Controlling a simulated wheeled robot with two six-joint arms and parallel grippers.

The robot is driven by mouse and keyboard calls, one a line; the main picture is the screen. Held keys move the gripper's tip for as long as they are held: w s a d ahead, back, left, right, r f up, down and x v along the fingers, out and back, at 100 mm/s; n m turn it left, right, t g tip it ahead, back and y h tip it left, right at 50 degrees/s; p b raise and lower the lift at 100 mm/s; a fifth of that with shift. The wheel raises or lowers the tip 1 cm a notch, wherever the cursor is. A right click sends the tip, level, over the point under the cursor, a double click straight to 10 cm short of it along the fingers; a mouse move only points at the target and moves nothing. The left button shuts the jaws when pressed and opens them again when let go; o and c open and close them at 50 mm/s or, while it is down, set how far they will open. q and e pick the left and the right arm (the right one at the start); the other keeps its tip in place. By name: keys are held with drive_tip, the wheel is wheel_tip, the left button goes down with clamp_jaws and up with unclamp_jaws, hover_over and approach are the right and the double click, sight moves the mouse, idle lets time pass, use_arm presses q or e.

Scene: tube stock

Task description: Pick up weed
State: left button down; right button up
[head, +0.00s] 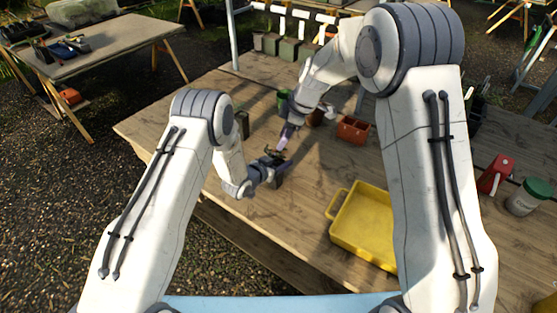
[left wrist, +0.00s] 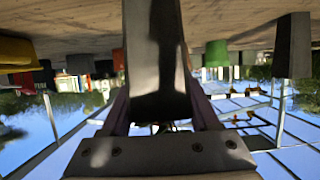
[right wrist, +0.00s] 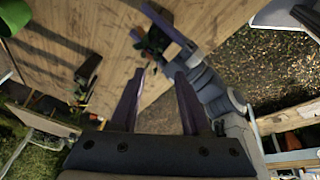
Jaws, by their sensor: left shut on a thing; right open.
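A dark pot (left wrist: 152,55) fills the middle of the left wrist view, between the fingers of my left gripper (head: 280,166), which is shut on it. A small green plant (head: 272,151) shows at the pot in the head view, partly hidden by the grippers. In the right wrist view dark green leaves (right wrist: 155,40) show above the pot's place. I cannot tell which part is the weed. My right gripper (right wrist: 156,78) is open, its fingers pointing toward the plant from close by, with nothing clearly between them.
A yellow tray (head: 334,222) stands at the front of the wooden table (head: 240,85). A terracotta-coloured container (head: 353,131), a green pot (head: 283,98) and several grey pots stand farther back.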

sight(278, 159)
drive_tip(key=w+a+r+n+h, duration=0.2)
drive_tip(key=a+n+h, duration=0.3)
drive_tip(key=n, duration=0.8)
drive_tip(key=shift+t+h, duration=0.3)
drive_tip(key=x, duration=0.4)
drive_tip(key=d+x, duration=0.1)
drive_tip(key=x, duration=0.6)
drive_tip(key=shift+s+d+f, duration=0.15)
drive_tip(key=shift+d+f, duration=0.15)
clamp_jaws()
